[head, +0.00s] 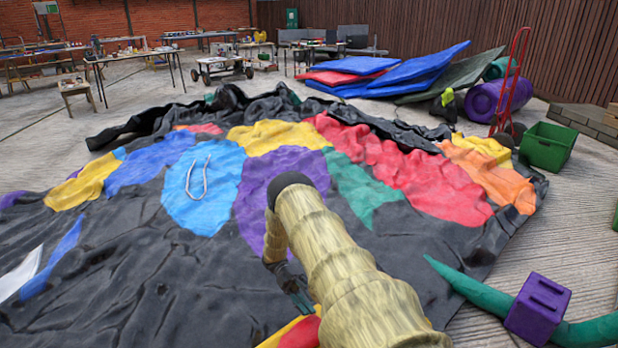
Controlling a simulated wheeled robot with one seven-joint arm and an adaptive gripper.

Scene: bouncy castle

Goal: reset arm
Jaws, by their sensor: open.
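My arm, in a straw-coloured sleeve, reaches up from the bottom of the head view and bends at a dark rounded joint. Its end turns back down, and my gripper (298,292) shows partly beside the sleeve, dark and pointing down. It is open, with nothing seen between its fingers. It hangs over the spread-out deflated bouncy castle (110,265), a crumpled black sheet with coloured patches. Part of the gripper is hidden behind the arm.
A white cord loop (197,178) lies on the blue patch. A purple cube (538,308) and green tube (480,294) are at lower right. A green crate (547,146), red hand truck (511,85) and stacked mats (415,68) stand behind. Tables (133,57) line the back left.

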